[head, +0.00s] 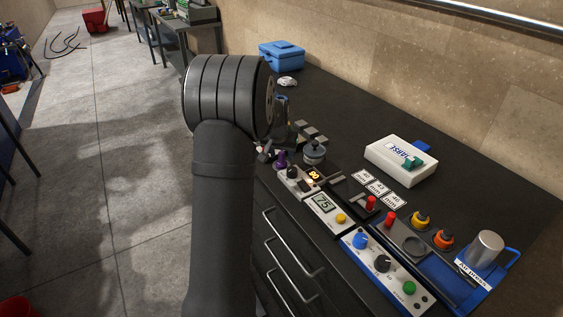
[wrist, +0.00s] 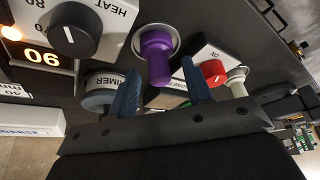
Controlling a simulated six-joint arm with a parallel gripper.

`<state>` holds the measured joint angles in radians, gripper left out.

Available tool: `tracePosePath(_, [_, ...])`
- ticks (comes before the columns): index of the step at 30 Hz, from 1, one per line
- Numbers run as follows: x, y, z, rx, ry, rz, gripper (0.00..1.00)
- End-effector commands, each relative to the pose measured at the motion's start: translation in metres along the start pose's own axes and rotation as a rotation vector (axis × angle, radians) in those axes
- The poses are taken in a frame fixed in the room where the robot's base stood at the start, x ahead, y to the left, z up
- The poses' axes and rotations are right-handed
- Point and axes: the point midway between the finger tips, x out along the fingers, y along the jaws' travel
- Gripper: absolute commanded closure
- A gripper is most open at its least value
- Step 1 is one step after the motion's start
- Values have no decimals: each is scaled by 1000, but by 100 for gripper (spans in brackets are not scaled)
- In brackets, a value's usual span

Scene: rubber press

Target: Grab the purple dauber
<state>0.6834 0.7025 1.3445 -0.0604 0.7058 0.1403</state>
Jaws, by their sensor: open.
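The purple dauber (wrist: 156,50) stands in a round metal holder on the dark bench, near the top middle of the wrist view. In the head view the purple dauber (head: 281,160) shows small, just right of my arm. My gripper (wrist: 160,80) is open, with its two blue fingers apart and nothing visibly held between them. The dauber's near end shows in line with the gap between the fingers; I cannot tell how deep it sits. In the head view my gripper is mostly hidden behind my wrist.
A heater control box with a dial (wrist: 72,36) stands beside the dauber. A round labelled tin (wrist: 103,88) lies near the left finger, and a red knob (wrist: 213,72) near the right finger. A white case (head: 400,160) and a blue toolbox (head: 281,55) stand farther back.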

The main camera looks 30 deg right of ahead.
Motion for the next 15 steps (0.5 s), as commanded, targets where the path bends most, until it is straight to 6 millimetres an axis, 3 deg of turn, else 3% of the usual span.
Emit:
tracePosePath(8, [7,0,0,0,1,0,54])
tracePosePath(15, [7,0,0,0,1,0,100])
